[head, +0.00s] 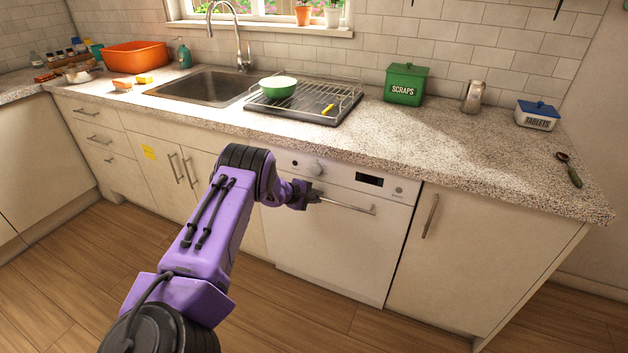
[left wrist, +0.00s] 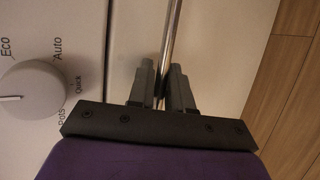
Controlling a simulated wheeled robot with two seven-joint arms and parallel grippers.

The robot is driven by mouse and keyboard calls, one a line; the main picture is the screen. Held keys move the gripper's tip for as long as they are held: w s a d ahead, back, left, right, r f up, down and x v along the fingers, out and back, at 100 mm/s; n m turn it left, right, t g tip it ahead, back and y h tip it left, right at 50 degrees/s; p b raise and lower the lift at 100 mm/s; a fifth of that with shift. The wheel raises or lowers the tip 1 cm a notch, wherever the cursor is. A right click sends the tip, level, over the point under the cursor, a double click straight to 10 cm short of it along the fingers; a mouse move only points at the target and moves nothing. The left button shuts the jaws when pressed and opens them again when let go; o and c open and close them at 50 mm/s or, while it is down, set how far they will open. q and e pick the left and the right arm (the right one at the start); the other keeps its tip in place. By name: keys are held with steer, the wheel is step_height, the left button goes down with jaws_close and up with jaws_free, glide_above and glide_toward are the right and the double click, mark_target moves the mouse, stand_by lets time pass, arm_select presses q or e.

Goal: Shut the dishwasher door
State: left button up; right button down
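The white dishwasher door (head: 325,246) stands upright under the counter and looks level with the cabinet fronts around it. Its metal bar handle (head: 350,207) runs across the upper part of the door, and it also shows in the left wrist view (left wrist: 172,40). My left gripper (head: 313,196) is at the left end of this handle. In the left wrist view my left gripper's fingers (left wrist: 162,88) lie close on both sides of the bar and look shut on it. My right gripper is in neither view.
The control panel (head: 340,175) with a dial and dark display is above the handle. A cabinet (head: 470,255) stands to the right. The counter above holds a dish rack (head: 335,108) and a green scraps box (head: 405,84). The wooden floor in front is clear.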

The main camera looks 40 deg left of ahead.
arm_select(q)
steer(key=shift+w+a+r, duration=0.15)
steer(key=shift+w+r, duration=0.05)
steer(key=shift+r, duration=0.5)
steer(key=d+f+p+v, duration=0.1)
steer(key=p+v, duration=0.1)
steer(key=v, duration=0.8)
steer(key=shift+s+a, duration=0.35)
steer(key=shift+a, duration=0.05)
steer(key=s+d+f+m+g+y, duration=0.1)
steer(key=s+d+f+m+y, duration=0.1)
steer(key=s+d+f+m, duration=0.4)
steer(key=s+d+f+m+g+y, duration=0.1)
steer(key=s+d+f+m+y, duration=0.2)
steer(key=d, duration=0.6)
steer(key=s+d+f+m+g, duration=0.2)
steer(key=s+d, duration=0.4)
steer(key=s, duration=0.5)
steer(key=s+d+f+m+g, duration=0.2)
steer(key=s+d+f+g, duration=0.2)
steer(key=s, duration=0.7)
steer(key=d+f, duration=0.1)
steer(key=d, duration=0.1)
steer(key=shift+s+d, duration=0.25)
steer(key=shift+d, duration=0.15)
